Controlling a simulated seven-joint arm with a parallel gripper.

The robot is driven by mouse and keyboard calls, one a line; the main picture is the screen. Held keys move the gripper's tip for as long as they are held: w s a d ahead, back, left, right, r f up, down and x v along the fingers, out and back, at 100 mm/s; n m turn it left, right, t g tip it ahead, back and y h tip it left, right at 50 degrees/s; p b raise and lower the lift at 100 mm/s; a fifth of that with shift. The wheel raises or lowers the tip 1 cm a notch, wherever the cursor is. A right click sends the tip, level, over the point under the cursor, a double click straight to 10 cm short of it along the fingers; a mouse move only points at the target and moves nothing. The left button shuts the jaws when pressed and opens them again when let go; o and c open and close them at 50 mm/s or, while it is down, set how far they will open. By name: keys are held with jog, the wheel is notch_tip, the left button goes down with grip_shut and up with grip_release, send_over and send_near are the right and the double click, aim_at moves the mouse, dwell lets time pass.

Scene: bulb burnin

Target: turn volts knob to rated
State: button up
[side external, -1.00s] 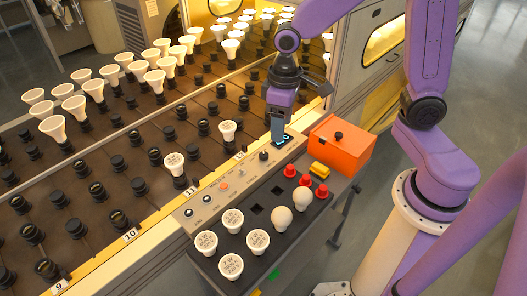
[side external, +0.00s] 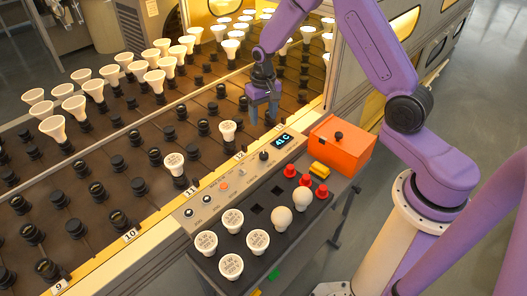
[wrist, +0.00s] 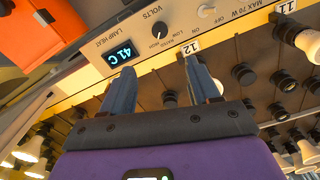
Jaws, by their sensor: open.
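The volts knob (wrist: 159,30) is a small black dial on the panel, under the word VOLTS, with small setting labels around it. I cannot tell which setting its pointer marks. In the side view the knob (side external: 264,156) stands on the sloping panel, left of the lit display. My gripper (side external: 261,120) is above the socket rack, beyond the panel's back edge, open and empty. In the wrist view my gripper's (wrist: 160,68) two blue fingers are spread wide, apart from the knob.
The lamp heat display (wrist: 119,53) reads 41 C. An orange box (side external: 341,147) stands right of the panel. Bulbs (side external: 232,222) and red caps (side external: 290,171) sit on the front tray. Bulbs (side external: 228,130) stand in the rack near my gripper.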

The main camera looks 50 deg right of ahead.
aim_at(264, 154)
notch_tip(264, 154, down, 16)
dwell(0.6)
jog(key=c, duration=1)
